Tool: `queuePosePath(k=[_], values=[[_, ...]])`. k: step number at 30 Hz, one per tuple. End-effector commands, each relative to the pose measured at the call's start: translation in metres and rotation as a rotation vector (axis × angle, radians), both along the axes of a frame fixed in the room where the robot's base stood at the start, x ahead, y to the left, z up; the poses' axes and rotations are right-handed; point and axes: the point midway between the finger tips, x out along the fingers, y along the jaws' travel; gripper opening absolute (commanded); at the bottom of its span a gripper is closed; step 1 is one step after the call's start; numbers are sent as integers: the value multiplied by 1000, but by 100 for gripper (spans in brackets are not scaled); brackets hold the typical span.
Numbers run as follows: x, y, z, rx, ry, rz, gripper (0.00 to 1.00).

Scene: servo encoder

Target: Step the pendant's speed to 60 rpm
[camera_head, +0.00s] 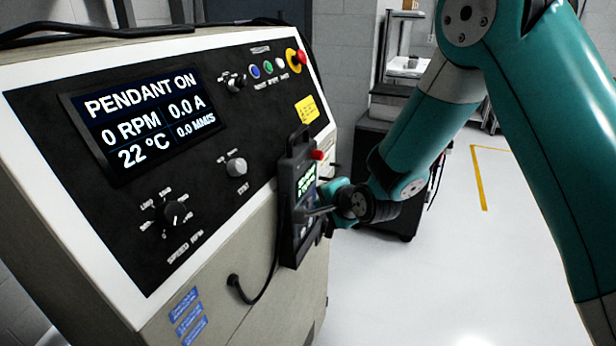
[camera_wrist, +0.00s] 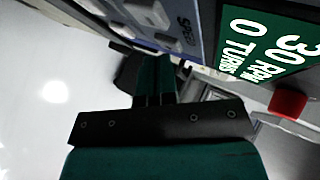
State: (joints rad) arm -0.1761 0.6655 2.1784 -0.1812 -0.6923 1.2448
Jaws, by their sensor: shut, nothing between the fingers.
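The pendant (camera_head: 300,190) hangs on the right part of the cabinet front, a dark handheld unit with a red button (camera_head: 317,155) on top. In the wrist view its green screen (camera_wrist: 268,40) reads 30 RPM and 0 TURNS, rotated. Pale keys (camera_wrist: 150,14) show at the top edge near a "Speed" label. My gripper (camera_head: 312,213) is shut and empty, its tips at the lower half of the pendant's face. The fingertips also show in the wrist view (camera_wrist: 155,70), close to the keys. Whether they touch a key cannot be told.
The cabinet display (camera_head: 145,115) reads PENDANT ON, 0 RPM, 0.0 A and 22 °C. A speed knob (camera_head: 175,212), a second knob (camera_head: 236,167) and a red emergency stop (camera_head: 297,60) are on the panel. A cable (camera_head: 262,285) loops below the pendant. The floor to the right is clear.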

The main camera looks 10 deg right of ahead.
Motion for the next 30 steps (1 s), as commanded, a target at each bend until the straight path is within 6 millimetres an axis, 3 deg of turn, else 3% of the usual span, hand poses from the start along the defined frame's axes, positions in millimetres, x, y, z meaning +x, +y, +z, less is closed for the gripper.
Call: queuePosePath(k=[17, 30], values=[[-8, -11, -1, 1, 0, -2, 0], [-34, -48, -2, 1, 1, -5, 0]])
